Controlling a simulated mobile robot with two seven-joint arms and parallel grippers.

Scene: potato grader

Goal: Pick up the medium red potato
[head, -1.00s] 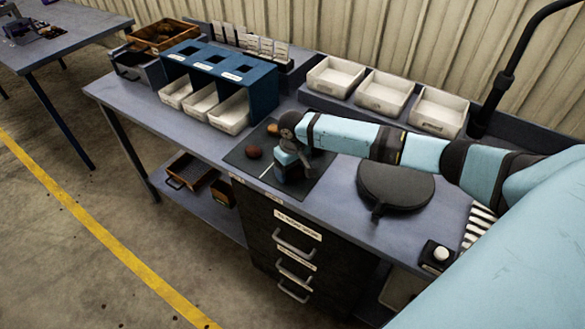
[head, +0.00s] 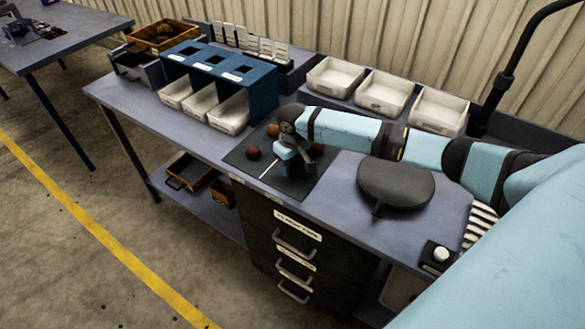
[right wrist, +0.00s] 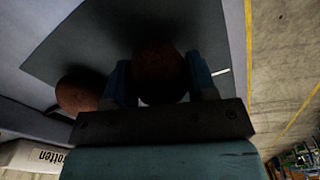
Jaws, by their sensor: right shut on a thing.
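My right gripper (head: 291,162) is over the dark mat on the bench, with its fingers pointing down. In the right wrist view, the right gripper (right wrist: 160,85) is shut on a dark reddish-brown potato (right wrist: 159,70) held between its two blue fingers. Shadow hides its exact colour and size, and I cannot tell whether it touches the mat. A second reddish-brown potato (right wrist: 78,92) lies beside the gripper in that view. In the head view, one dark red-brown potato (head: 253,153) and one browner potato (head: 273,130) lie on the mat. My left gripper is out of view.
A blue sorting box (head: 262,92) with white bins (head: 228,112) stands left of the mat (head: 262,172). Three white trays (head: 383,92) stand along the back. A round dark pad (head: 396,186) lies right of the mat. A wooden crate (head: 163,36) is at the far left.

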